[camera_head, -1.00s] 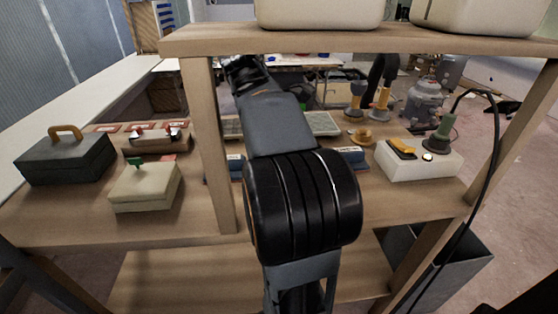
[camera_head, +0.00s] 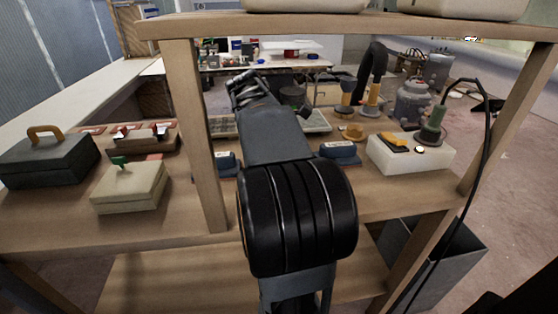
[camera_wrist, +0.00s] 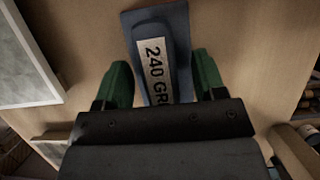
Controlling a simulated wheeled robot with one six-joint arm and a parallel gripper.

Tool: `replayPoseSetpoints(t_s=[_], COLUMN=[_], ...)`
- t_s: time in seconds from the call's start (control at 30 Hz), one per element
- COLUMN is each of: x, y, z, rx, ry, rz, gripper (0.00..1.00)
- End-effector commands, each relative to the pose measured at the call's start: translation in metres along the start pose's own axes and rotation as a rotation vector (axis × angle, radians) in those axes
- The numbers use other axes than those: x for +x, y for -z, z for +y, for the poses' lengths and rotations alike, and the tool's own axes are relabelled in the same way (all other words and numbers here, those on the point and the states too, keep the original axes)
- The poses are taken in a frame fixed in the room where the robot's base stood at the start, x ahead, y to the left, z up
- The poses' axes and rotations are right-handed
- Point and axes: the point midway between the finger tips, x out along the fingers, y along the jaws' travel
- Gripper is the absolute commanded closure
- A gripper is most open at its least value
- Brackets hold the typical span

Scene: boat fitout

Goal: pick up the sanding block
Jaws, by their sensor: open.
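In the wrist view a blue sanding block (camera_wrist: 152,32) lies on the wooden surface. It has a pale label reading "240 GR", and its near end is hidden behind my gripper's body. My gripper (camera_wrist: 163,76) is open, with one green finger on each side of the block and a visible gap on both sides. In the head view two blue blocks with pale labels lie on the bench, one left of my arm (camera_head: 226,164) and one right of it (camera_head: 340,152). I cannot tell which one the wrist view shows. My fingers are hidden there.
A wooden post (camera_head: 198,140) and an upper shelf (camera_head: 340,25) frame the bench. A dark toolbox (camera_head: 45,160) and cream box (camera_head: 130,187) stand left. A white box (camera_head: 410,155) carrying a sander is right. A framed grey panel (camera_wrist: 25,60) lies beside the block.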

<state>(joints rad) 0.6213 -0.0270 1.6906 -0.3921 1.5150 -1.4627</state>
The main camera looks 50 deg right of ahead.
Motion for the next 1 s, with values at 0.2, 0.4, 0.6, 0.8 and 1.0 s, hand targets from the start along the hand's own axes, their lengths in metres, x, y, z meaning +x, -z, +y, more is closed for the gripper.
replayPoseSetpoints(t_s=[0.2,0.4,0.6,0.8,1.0], x=[0.0014,0.0024,0.0024,0.0026,0.0023], y=[0.0007,0.0011,0.0011,0.0011,0.0009], z=[0.0001,0.0001,0.0001,0.0000,0.0000], rx=[0.000,0.000,0.000,0.000,0.000], ry=[-0.001,0.000,0.000,0.000,0.000], rz=[0.000,0.000,0.000,0.000,0.000], gripper=[0.36,0.51,0.70,0.89,0.94])
